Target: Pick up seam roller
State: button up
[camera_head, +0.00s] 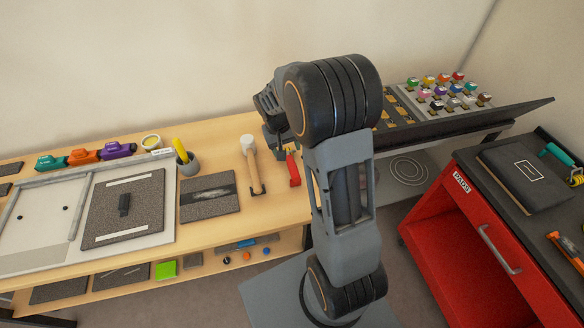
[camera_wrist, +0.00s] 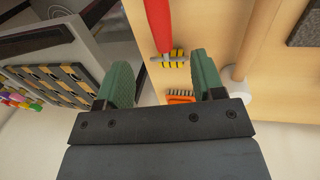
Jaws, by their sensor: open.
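A tool with a red handle (camera_wrist: 158,22) and a yellow-and-dark striped head (camera_wrist: 170,58) lies on the wooden bench; it looks like the seam roller, though I cannot be sure. Its red part also shows in the head view (camera_head: 292,168), beside my arm. My gripper (camera_wrist: 163,74) is open and empty, its two green fingers apart. In the wrist view the striped head appears between the fingertips, with the handle running beyond them. I cannot tell the height gap. In the head view my arm hides most of the gripper.
An orange brush (camera_wrist: 181,98) lies near the striped head. A white-headed mallet (camera_head: 250,160) lies to the left in the head view. A dark textured tile (camera_head: 210,196) lies farther left. A sloped rack with colored knobs (camera_head: 447,92) and a red cart (camera_head: 480,215) stand right.

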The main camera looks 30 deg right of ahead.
aim_at(291, 163)
jog(key=f, duration=0.3)
jog(key=d+f+p, duration=0.1)
jog(key=f, duration=0.3)
jog(key=d+f, duration=0.1)
jog(key=f, duration=0.2)
jog(key=shift+s+f, duration=0.1)
jog(key=shift+f, duration=0.05)
jog(key=shift+c, duration=0.3)
jog(key=c, duration=1.1)
